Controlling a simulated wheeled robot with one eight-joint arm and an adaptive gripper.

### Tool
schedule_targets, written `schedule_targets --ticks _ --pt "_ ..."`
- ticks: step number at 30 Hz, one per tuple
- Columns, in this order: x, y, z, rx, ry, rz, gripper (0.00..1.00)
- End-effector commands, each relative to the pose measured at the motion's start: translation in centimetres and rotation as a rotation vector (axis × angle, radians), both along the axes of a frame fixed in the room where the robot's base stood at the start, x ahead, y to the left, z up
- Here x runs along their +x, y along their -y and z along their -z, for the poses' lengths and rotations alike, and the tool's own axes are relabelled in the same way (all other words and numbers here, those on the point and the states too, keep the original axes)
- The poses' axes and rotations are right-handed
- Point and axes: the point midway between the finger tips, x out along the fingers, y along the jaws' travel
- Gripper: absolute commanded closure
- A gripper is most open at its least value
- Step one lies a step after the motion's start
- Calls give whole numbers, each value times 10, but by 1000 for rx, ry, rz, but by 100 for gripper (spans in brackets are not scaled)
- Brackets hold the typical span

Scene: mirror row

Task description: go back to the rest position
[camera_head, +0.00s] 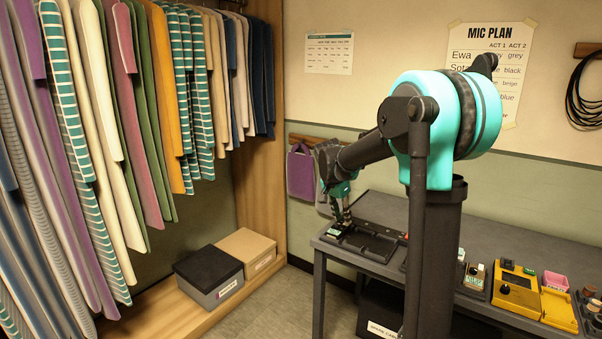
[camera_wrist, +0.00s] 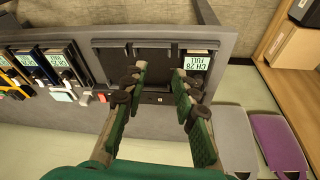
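My gripper (camera_wrist: 160,80) hangs over the left end of the grey table, and its two green fingers stand apart with nothing between them. In the head view my gripper (camera_head: 343,212) points down at a dark tray (camera_head: 372,246) with slots. In the wrist view the dark tray (camera_wrist: 125,62) lies beyond the fingertips. A unit labelled "CH 28 FULL" (camera_wrist: 196,62) sits in its right-hand slot, beside the right finger. The other slots look empty. I cannot tell whether a fingertip touches the tray.
More small units (camera_wrist: 62,62) stand left of the tray in the wrist view. A yellow box (camera_head: 517,290) stands along the table. Purple (camera_head: 300,173) and grey bags hang on the wall behind. Clothes hang at left above two boxes (camera_head: 208,277). Floor between is clear.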

Motion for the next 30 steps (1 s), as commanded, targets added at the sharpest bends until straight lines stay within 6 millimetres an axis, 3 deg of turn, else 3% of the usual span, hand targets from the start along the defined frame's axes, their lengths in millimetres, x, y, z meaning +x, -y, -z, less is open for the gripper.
schedule_targets --ticks 1,9,15,18,24,30 --pt "-23 9 6 10 -3 -53 72" --pt "-138 34 48 39 2 -398 72" --pt "-223 42 88 32 34 -641 72" --pt "-257 43 107 21 52 -737 72" --pt "-293 42 128 0 75 -847 72" --pt "-297 42 130 -3 78 -866 72"
